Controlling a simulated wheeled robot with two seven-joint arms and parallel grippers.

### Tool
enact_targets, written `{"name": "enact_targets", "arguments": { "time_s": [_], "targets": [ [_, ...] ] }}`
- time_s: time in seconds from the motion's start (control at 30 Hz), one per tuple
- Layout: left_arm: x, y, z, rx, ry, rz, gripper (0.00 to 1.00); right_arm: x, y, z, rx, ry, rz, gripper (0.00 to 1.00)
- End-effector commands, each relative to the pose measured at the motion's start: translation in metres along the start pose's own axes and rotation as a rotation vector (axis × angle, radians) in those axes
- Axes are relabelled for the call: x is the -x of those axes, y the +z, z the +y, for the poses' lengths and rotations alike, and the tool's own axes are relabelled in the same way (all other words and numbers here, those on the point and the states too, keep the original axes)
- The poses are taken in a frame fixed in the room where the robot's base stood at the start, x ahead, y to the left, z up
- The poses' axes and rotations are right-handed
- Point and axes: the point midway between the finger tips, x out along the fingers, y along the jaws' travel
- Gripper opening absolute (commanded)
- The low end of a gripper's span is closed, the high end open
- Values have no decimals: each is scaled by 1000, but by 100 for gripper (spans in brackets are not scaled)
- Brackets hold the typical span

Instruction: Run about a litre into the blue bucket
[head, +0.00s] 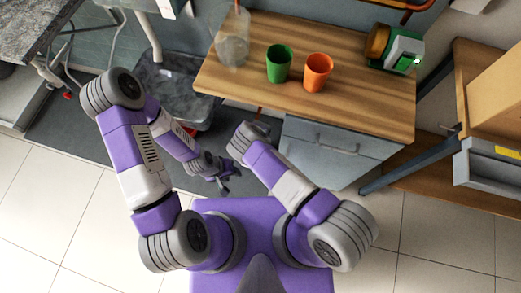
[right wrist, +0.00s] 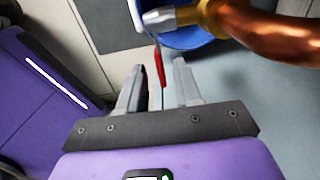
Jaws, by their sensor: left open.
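In the right wrist view a copper pipe (right wrist: 262,32) with a pale metal tap end (right wrist: 165,17) crosses the top. A red lever (right wrist: 160,65) hangs from it. Part of the blue bucket (right wrist: 190,40) shows behind and below the tap; its inside is hidden. My right gripper (right wrist: 159,72) is open, its two fingers apart, with the red lever between or just beyond the tips; contact cannot be told. In the head view my left gripper (head: 225,185) is open and empty above the floor. The bucket and right gripper are hidden in the head view.
A wooden counter (head: 225,88) above grey drawers carries a clear container (head: 233,40), a green cup (head: 279,63), an orange cup (head: 317,72) and a green-and-white device (head: 403,50). A dark basin (head: 175,85) stands left. Tiled floor (head: 60,215) is clear at left.

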Motion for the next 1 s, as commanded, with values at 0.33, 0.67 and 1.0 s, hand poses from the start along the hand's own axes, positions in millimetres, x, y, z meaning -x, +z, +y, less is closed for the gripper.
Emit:
{"name": "enact_targets", "arguments": {
  "time_s": [0.33,0.67,1.0],
  "targets": [
    [-2,0,0,0,0,0,43,-5,0,0,0,0,0,34],
    [-2,0,0,0,0,0,43,-5,0,0,0,0,0,0],
    [-2,0,0,0,0,0,43,-4,0,0,0,-1,0,0]
  ]
}}
